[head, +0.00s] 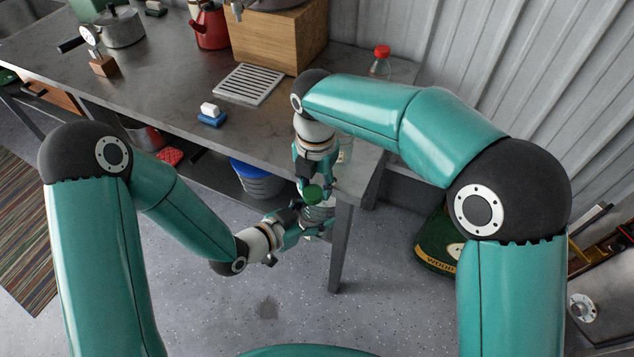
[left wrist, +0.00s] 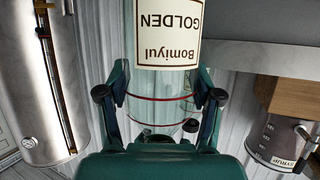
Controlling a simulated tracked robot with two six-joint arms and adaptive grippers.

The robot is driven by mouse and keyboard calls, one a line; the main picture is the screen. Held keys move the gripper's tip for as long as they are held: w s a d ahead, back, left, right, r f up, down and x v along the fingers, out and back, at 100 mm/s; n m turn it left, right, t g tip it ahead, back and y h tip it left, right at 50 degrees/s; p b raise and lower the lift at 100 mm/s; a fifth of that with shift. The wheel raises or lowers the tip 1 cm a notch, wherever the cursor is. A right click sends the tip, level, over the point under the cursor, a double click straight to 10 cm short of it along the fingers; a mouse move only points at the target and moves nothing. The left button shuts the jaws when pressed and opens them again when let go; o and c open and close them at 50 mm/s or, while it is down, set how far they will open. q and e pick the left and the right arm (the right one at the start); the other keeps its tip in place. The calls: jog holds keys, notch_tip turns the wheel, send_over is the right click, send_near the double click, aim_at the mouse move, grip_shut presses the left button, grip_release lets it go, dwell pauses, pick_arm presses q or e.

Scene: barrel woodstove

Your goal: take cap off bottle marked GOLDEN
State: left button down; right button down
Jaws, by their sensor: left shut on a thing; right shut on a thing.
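The clear bottle marked GOLDEN (left wrist: 168,22) stands between my left gripper's fingers in the left wrist view, its label upside down there. In the head view the bottle (head: 319,213) shows in part, off the table's front corner. My left gripper (head: 308,215) is shut on it; it also shows in the left wrist view (left wrist: 160,103). A green cap (head: 312,193) shows just above the bottle. My right gripper (head: 314,182) reaches down from above and is shut at the cap. Whether the cap still touches the bottle's neck, I cannot tell.
The metal table (head: 175,85) holds a drip grate (head: 249,84), a wooden box (head: 275,42), a blue-and-white block (head: 212,115) and a red-capped bottle (head: 381,60). A blue bucket (head: 257,180) is under the table. A green wood container (head: 438,247) is to the right. Front floor is clear.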

jog(key=shift+r, duration=0.3)
dwell(0.4)
jog(key=shift+r, duration=0.85)
